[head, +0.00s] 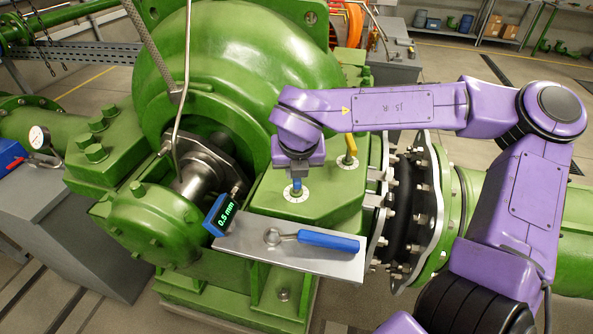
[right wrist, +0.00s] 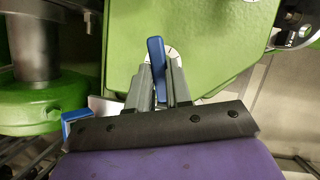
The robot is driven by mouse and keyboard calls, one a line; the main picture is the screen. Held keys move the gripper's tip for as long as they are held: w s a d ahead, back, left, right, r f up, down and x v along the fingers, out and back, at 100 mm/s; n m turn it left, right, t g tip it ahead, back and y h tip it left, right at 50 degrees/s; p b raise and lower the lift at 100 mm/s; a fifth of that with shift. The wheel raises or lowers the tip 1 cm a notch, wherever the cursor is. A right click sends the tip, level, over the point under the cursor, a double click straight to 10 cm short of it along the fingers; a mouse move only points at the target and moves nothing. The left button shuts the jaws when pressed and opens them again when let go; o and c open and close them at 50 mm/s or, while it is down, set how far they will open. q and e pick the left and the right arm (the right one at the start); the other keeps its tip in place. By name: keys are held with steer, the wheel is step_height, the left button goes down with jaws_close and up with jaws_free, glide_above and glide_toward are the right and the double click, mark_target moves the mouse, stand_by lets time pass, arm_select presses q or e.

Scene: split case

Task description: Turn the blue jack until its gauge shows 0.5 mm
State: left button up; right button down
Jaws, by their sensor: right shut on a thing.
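The blue jack (head: 296,188) stands on a round white dial on top of the green pump casing. My right gripper (head: 297,178) comes down over it from above and hides its upper part in the head view. In the right wrist view the jack's blue handle (right wrist: 156,68) sits between the two grey fingers of my right gripper (right wrist: 159,80), which is shut on it. The gauge (head: 221,214), a blue box with a dark screen, reads 0.5 mm in green digits. My left gripper is not in view.
A yellow jack (head: 350,150) stands on its own dial behind and right of the blue one. A blue-handled wrench (head: 325,241) lies on the grey plate (head: 255,230) in front. A bolted flange (head: 430,200) is close on the right.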

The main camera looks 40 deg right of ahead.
steer(key=shift+f, duration=0.1)
stand_by(0.3)
steer(key=c, duration=1)
jaws_free()
steer(key=shift+c, duration=0.2)
steer(key=shift+w+d+f, duration=0.1)
steer(key=shift+w+d, duration=0.05)
steer(key=b+v, duration=0.1)
steer(key=v, duration=0.9)
steer(key=shift+r+b, duration=0.3)
steer(key=shift+b, duration=0.1)
